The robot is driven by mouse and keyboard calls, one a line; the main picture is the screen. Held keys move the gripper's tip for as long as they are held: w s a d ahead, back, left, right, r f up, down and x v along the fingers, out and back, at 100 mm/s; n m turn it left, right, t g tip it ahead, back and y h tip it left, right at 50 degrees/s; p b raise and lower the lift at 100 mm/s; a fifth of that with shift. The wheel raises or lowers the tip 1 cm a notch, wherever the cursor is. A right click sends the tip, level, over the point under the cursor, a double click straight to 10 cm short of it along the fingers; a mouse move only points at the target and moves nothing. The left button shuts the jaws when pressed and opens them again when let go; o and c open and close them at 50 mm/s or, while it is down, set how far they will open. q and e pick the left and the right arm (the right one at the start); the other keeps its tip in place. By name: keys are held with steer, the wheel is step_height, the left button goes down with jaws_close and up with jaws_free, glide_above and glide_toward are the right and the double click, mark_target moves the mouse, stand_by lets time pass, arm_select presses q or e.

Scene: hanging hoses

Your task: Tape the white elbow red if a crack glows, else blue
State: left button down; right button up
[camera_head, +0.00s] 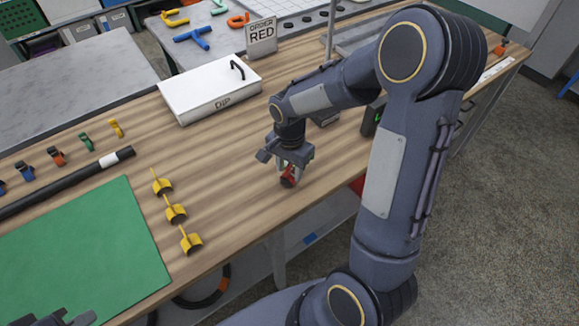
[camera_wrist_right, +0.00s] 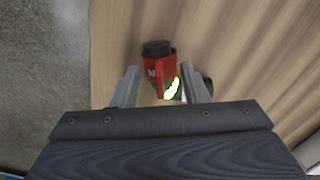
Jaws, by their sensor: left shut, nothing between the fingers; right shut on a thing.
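My right gripper (camera_head: 290,172) is low over the wooden bench, shut on a small red object (camera_head: 288,178). In the right wrist view the red object (camera_wrist_right: 158,72) has a black cap and a white marking, between the fingers (camera_wrist_right: 163,88). A bright yellow-white glowing patch (camera_wrist_right: 172,88) shows at its lower right; I cannot tell what surface it lies on. I cannot make out a white elbow in either view. My left gripper (camera_head: 65,319) is partly in view at the bottom left, shut and empty over the green mat (camera_head: 90,240).
A white box marked DIP (camera_head: 210,88) and a sign reading ORDER RED (camera_head: 262,38) stand behind. Three yellow holders (camera_head: 176,213) line the mat's right side. A black hose (camera_head: 70,183) with a white band and several coloured clips (camera_head: 87,142) lie left. Bench front-centre is clear.

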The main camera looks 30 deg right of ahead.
steer(key=o, duration=1.1)
steer(key=shift+c, duration=0.2)
step_height(320, 180, up, 7)
steer(key=shift+w+f, duration=0.1)
steer(key=shift+r, duration=0.55)
steer(key=shift+s+r, duration=0.2)
steer(key=shift+s, duration=0.05)
steer(key=s+a+r+n+t+y, duration=0.1)
steer(key=s+a+r+n+t, duration=0.1)
steer(key=s+n, duration=0.3)
steer(key=s+a+r+n+t+y, duration=0.2)
steer(key=s+n, duration=0.4)
steer(key=s, duration=0.6)
steer(key=shift+a+r+n+t+y, duration=0.3)
steer(key=shift+a+r+t, duration=0.5)
steer(key=shift+a+r, duration=0.15)
